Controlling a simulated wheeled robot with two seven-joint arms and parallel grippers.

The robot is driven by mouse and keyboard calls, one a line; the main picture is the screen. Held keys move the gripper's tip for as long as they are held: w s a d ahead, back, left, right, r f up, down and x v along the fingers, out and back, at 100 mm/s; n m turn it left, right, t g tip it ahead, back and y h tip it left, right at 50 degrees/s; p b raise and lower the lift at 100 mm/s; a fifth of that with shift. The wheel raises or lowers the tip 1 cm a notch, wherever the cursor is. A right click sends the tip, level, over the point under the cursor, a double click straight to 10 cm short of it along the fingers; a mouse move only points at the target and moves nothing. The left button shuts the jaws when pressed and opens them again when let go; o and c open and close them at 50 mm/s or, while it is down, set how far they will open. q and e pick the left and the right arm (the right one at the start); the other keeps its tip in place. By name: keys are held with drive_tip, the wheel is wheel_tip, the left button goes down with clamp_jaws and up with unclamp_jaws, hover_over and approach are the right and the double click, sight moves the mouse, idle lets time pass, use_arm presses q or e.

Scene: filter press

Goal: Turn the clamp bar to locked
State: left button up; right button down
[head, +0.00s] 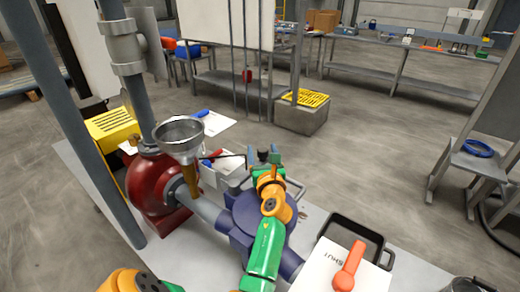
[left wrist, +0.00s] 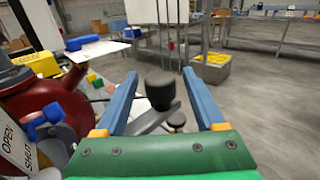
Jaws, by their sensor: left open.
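My left gripper (head: 263,158) is over the blue-purple press body (head: 243,212) in the head view, its fingers pointing away from me. In the left wrist view the two blue fingers (left wrist: 160,74) are wide apart. A black knob (left wrist: 160,92) on a grey bar (left wrist: 150,122), apparently the clamp bar, shows between them with gaps on both sides. I cannot tell how deep between the fingers the knob is, and the gripper hides most of the bar in the head view. My right gripper is not in view.
A red pump-like housing (head: 152,185) and a metal funnel (head: 180,135) stand left of the press. A black tray (head: 352,235) and a white panel marked SHUT with an orange lever (head: 349,266) are at the right. An upright grey post (head: 75,120) stands at the left.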

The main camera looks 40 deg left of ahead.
use_arm(q)
drive_tip(key=shift+s+d+r, duration=0.15)
drive_tip(key=shift+d+r, duration=0.05)
drive_tip(key=shift+d, duration=0.1)
drive_tip(key=c, duration=0.3)
clamp_jaws()
drive_tip(key=shift+f, duration=0.1)
idle(0.6)
